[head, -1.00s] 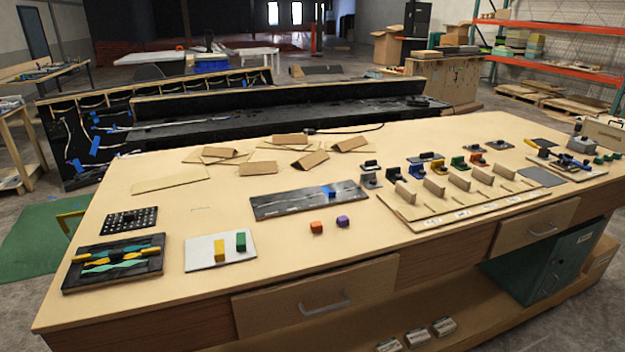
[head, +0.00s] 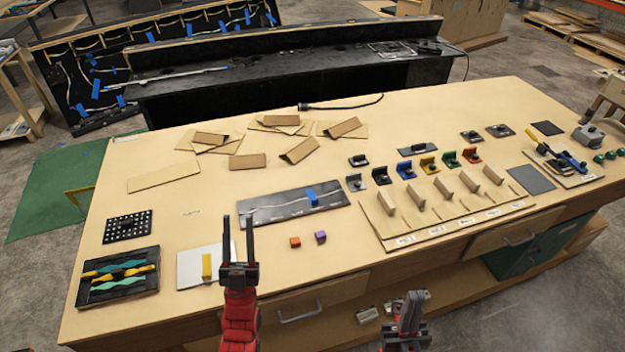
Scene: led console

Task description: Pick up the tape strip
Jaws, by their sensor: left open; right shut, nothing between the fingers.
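A small blue piece that looks like the tape strip (head: 311,196) lies on the right part of a dark panel (head: 270,209) at the table's front middle. My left gripper (head: 238,222) is open and empty, over the front edge of the table, left of and nearer than the blue piece. My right gripper (head: 412,298) is shut and empty, low in front of the table, right of the blue piece.
Orange (head: 295,242) and purple (head: 320,237) blocks sit just in front of the dark panel. A slotted board (head: 415,243) with upright cards is to the right. A tray of coloured pieces (head: 118,295) is at left. More blue tape (head: 82,110) shows on the black console behind.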

